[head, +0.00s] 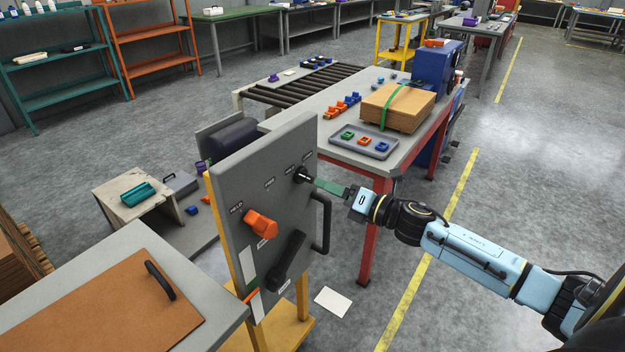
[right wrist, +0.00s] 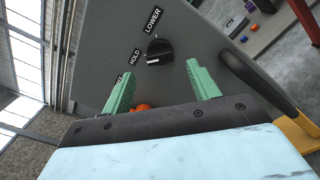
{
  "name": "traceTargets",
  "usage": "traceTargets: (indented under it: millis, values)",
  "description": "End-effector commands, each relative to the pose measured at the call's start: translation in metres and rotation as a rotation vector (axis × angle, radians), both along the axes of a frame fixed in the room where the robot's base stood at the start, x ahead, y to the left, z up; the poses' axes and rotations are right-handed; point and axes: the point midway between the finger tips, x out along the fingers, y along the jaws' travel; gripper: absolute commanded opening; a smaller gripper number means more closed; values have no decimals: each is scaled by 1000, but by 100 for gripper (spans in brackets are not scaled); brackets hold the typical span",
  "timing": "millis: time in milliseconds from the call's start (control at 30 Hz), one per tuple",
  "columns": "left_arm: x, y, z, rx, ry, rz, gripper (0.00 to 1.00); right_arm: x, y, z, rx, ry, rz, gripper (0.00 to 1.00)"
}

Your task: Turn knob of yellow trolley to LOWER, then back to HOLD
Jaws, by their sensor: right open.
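The yellow trolley carries an upright grey panel (head: 268,205) on yellow legs, with its yellow base (head: 283,330) on the floor. A small black knob (head: 302,175) sits near the panel's upper right edge. In the right wrist view the knob (right wrist: 159,51) is close to the labels HOLD (right wrist: 135,58) and LOWER (right wrist: 153,20); its white mark appears to be on the HOLD side. My right gripper (head: 325,184) faces the knob. In the right wrist view its green fingers (right wrist: 160,73) are apart and empty, with the knob ahead between them. My left gripper is not in view.
The panel also bears an orange knob (head: 261,224), a black lever (head: 287,262) and a black side handle (head: 321,222). A bench with a brown board (head: 100,300) is at front left.

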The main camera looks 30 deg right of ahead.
Motion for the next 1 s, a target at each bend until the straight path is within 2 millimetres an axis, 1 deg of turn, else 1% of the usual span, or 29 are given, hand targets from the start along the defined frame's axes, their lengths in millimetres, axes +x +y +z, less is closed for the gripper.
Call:
traceTargets:
  millis: [33,200,400,567,833,1000]
  values:
    - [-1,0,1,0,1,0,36,8,3,2,0,-4,-1,60]
    - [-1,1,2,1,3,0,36,30,12,2,0,-4,-1,60]
    - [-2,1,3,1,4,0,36,47,19,1,1,-1,-1,60]
    - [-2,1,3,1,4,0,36,52,21,0,1,1,-1,60]
    - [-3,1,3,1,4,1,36,53,22,0,1,1,-1,60]
    - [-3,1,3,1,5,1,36,53,22,0,1,1,-1,38]
